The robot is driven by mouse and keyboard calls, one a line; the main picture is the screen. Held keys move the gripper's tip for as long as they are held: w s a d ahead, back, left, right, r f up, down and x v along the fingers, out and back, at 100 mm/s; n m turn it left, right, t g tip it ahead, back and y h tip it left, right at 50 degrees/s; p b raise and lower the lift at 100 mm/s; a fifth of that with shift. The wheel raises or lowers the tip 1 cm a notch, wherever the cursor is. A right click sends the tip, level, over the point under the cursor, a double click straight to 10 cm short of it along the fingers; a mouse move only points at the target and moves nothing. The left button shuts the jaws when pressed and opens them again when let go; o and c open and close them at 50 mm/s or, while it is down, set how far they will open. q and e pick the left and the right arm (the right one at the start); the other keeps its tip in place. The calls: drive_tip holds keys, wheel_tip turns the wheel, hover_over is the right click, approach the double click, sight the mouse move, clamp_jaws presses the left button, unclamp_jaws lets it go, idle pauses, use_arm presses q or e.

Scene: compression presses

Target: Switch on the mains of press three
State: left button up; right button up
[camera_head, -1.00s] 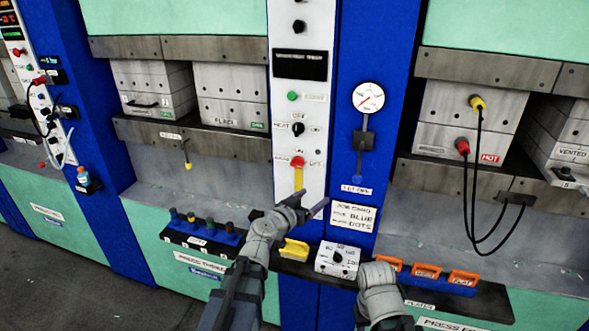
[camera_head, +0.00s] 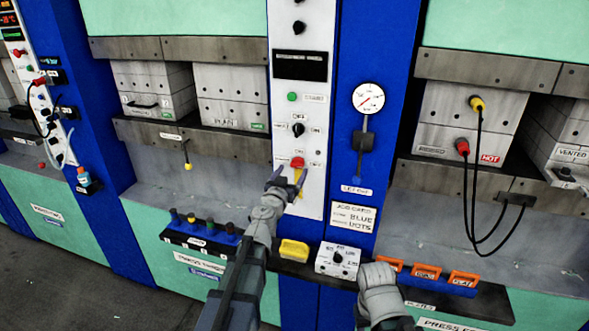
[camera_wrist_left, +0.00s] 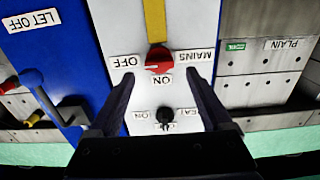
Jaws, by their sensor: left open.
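The mains switch is a red rotary knob (camera_head: 297,162) low on the white control panel, with a yellow strip below it. In the left wrist view, which is upside down, the red knob (camera_wrist_left: 159,60) sits between labels MAINS, OFF and ON. Its white mark appears to point to the OFF side. My left gripper (camera_head: 288,180) is open just in front of and below the knob. In the wrist view its fingers (camera_wrist_left: 160,76) stand apart on either side of the knob's line, with nothing between them.
A black heat selector (camera_head: 298,130) and green button (camera_head: 292,97) sit above the knob. A gauge (camera_head: 368,97) and lever (camera_head: 363,141) are to the right. Below are a yellow block (camera_head: 294,249), a dial box (camera_head: 338,260) and a label for press three (camera_head: 200,262).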

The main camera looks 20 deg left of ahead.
sight(296, 166)
use_arm(q)
drive_tip(key=w, duration=0.3)
drive_tip(key=shift+d, duration=0.1)
drive_tip(key=shift+c, duration=0.3)
clamp_jaws()
